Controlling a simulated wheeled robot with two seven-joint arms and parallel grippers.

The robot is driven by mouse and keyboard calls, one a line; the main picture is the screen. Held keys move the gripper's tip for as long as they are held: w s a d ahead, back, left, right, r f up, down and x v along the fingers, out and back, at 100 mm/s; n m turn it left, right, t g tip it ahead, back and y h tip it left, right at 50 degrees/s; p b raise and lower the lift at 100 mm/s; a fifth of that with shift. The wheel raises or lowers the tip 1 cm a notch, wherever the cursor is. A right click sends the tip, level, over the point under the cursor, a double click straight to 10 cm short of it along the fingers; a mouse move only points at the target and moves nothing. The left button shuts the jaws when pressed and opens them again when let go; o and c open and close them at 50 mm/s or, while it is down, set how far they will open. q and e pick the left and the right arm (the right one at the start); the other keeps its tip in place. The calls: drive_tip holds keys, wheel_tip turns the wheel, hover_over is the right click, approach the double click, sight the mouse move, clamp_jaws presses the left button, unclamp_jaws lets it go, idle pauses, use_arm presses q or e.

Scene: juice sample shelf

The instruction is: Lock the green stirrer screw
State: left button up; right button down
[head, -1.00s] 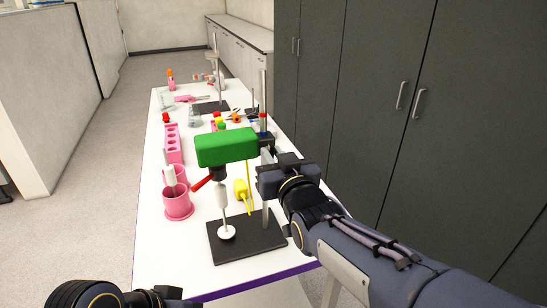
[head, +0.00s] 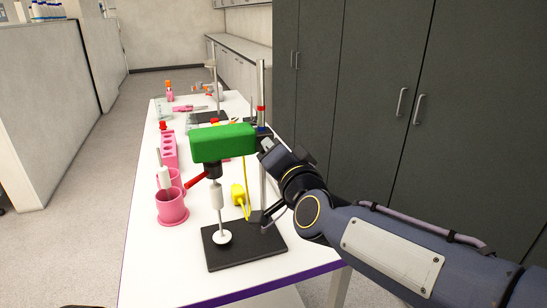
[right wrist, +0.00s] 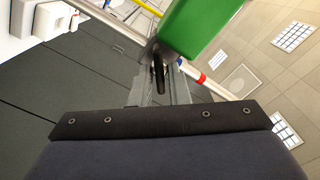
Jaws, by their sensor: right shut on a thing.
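The green stirrer (head: 223,143) is mounted on a metal stand rod (head: 262,90) above a black base plate (head: 262,243). My right gripper (head: 265,144) is at the rod, just right of the green housing. In the right wrist view my right gripper (right wrist: 159,84) is shut around a small dark screw (right wrist: 158,70) beside the green housing (right wrist: 195,25). The fingers partly hide the screw. My left gripper is out of view.
Pink beakers (head: 171,207) and a pink rack (head: 169,150) stand left of the stirrer. A yellow plug (head: 238,194) with a cable hangs by the rod. Another stand (head: 212,116) is farther back. Dark cabinets (head: 370,90) line the right. The table's front left is clear.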

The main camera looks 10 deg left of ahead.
drive_tip(key=shift+w+d+f+m+b, duration=0.1)
drive_tip(key=shift+m+b, duration=1.2)
drive_tip(key=shift+m, duration=2.5)
drive_tip(key=c, duration=1.4)
unclamp_jaws()
drive_tip(key=v, duration=0.8)
drive_tip(key=shift+w, duration=0.1)
